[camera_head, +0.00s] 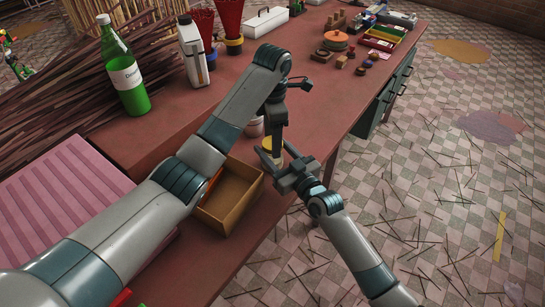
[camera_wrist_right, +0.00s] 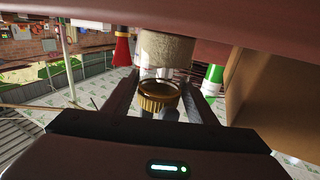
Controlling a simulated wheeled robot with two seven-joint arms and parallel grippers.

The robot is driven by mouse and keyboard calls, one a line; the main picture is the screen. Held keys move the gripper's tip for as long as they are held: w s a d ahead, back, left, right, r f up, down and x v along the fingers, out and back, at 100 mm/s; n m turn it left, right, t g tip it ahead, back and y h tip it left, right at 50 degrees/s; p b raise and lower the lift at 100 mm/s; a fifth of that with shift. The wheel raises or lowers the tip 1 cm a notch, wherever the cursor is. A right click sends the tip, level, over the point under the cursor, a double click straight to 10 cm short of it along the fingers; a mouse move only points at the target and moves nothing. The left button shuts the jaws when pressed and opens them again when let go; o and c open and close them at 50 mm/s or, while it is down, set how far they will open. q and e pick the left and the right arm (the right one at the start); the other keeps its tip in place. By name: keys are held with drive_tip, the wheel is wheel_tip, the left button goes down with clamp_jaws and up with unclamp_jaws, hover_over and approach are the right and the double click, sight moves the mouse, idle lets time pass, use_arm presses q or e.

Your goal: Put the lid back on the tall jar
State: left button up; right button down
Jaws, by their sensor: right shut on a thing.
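A gold ribbed lid (camera_wrist_right: 158,96) is between the fingers of my right gripper (camera_wrist_right: 165,104), which is shut on it. In the head view this gripper (camera_head: 281,157) is near the table's front edge, and the lid's yellow top (camera_head: 267,143) shows at its fingers. A clear jar with pale filling (camera_wrist_right: 166,52) is just beyond the lid in the wrist view; I cannot tell whether they touch. A pale round vessel, probably this jar (camera_head: 254,127), is mostly hidden behind my left arm. My left gripper (camera_head: 275,147) points down close to the right one; its fingers are unclear.
An open cardboard box (camera_head: 234,188) stands left of my right gripper. A green bottle (camera_head: 124,75), a white container (camera_head: 193,52) and red cones (camera_head: 230,22) stand farther back. Small stamps and trays (camera_head: 384,36) are at the far right. Sticks litter the floor.

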use_arm(q)
drive_tip(key=shift+o, duration=0.3)
drive_tip(key=shift+r, duration=0.1)
drive_tip(key=shift+r, duration=2.2)
drive_tip(key=shift+r+n, duration=1.7)
drive_tip(key=shift+r, duration=0.05)
drive_tip(key=shift+f, duration=0.15)
wheel_tip(320, 180, down, 6)
drive_tip(key=shift+d, duration=0.15)
drive_tip(key=shift+f, duration=0.9)
